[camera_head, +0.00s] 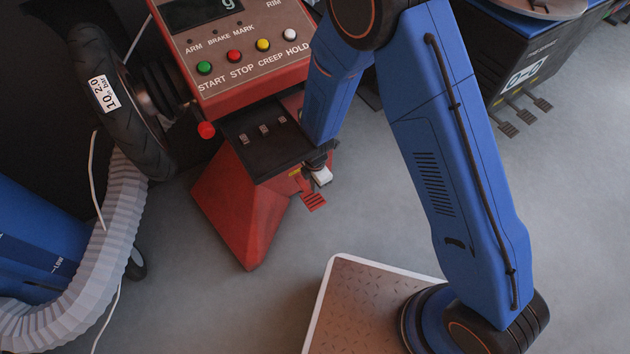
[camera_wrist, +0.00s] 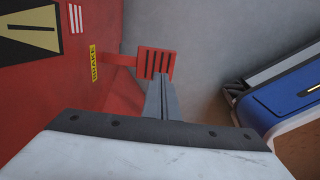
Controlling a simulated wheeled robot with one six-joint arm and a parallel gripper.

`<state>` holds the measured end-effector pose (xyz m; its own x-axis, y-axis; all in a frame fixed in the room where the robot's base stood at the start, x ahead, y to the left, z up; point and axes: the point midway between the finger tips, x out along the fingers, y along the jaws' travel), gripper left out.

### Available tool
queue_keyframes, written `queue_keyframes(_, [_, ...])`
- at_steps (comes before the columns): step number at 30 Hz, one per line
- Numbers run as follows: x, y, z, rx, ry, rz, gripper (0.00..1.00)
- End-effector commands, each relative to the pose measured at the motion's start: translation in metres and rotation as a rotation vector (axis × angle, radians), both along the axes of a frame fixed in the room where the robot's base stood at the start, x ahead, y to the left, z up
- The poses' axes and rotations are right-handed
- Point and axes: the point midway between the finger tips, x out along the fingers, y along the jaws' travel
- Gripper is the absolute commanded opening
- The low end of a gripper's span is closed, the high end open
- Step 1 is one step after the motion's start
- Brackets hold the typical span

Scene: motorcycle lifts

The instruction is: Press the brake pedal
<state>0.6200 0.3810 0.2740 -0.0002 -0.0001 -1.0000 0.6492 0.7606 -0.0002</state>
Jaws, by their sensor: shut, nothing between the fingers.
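The brake pedal (camera_head: 314,201) is a small red plate with dark slots, low at the right side of the red wheel balancer (camera_head: 240,208). In the wrist view the pedal (camera_wrist: 155,62) sits on a red arm beside a yellow label (camera_wrist: 94,62) on the red housing. My gripper (camera_head: 321,178) is just above the pedal in the head view, partly hidden by my arm. In the wrist view my gripper's grey fingers (camera_wrist: 160,84) are together and empty, and their tips overlap the pedal's lower edge. I cannot tell whether they touch it.
The balancer's panel (camera_head: 245,60) has several coloured buttons. A tyre (camera_head: 112,110) is mounted at its left, near a pale ribbed hose (camera_head: 112,215). A dark cabinet with several pedals (camera_head: 525,112) stands at upper right. Grey floor (camera_head: 240,310) is open in front of the balancer.

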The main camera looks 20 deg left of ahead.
Motion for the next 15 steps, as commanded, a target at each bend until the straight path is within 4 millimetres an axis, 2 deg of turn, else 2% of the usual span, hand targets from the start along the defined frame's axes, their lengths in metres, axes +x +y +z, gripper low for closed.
queue_keyframes(9, [-0.001, -0.001, -0.048, -0.002, 0.001, 0.0, 0.0])
queue_keyframes(15, [0.0, 0.0, -0.068, -0.001, 0.001, 0.0, 0.0])
